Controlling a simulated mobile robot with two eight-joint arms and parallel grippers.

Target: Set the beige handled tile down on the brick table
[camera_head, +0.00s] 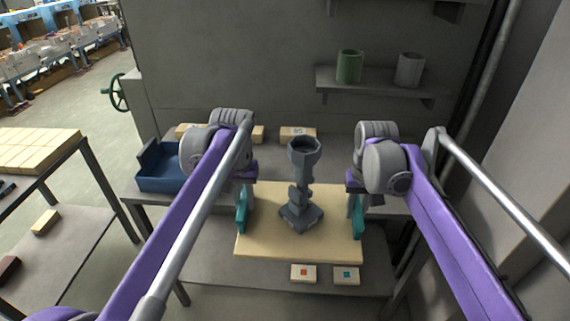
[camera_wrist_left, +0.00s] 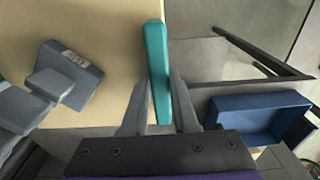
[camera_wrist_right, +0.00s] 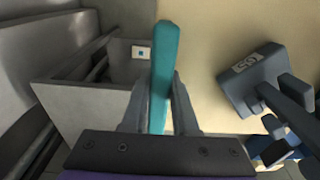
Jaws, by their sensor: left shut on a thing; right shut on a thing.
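The beige tile (camera_head: 255,245) is level in front of me, with a teal handle on each side. A dark grey stand (camera_head: 302,180) with a cup-like top stands upright on it. My left gripper (camera_head: 242,200) is shut on the left teal handle (camera_wrist_left: 156,60). My right gripper (camera_head: 356,202) is shut on the right teal handle (camera_wrist_right: 164,60). A table topped with beige bricks (camera_head: 40,148) is at the far left, apart from the tile. I cannot tell whether the tile touches the grey bench beneath it.
The grey bench (camera_head: 385,204) carries a blue bin (camera_head: 160,182) at left and beige blocks (camera_head: 298,134) at the back. Two marked blocks (camera_head: 303,273) lie below the tile's front edge. A wall shelf (camera_head: 375,83) holds a green cup (camera_head: 349,66) and a grey cup (camera_head: 410,69).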

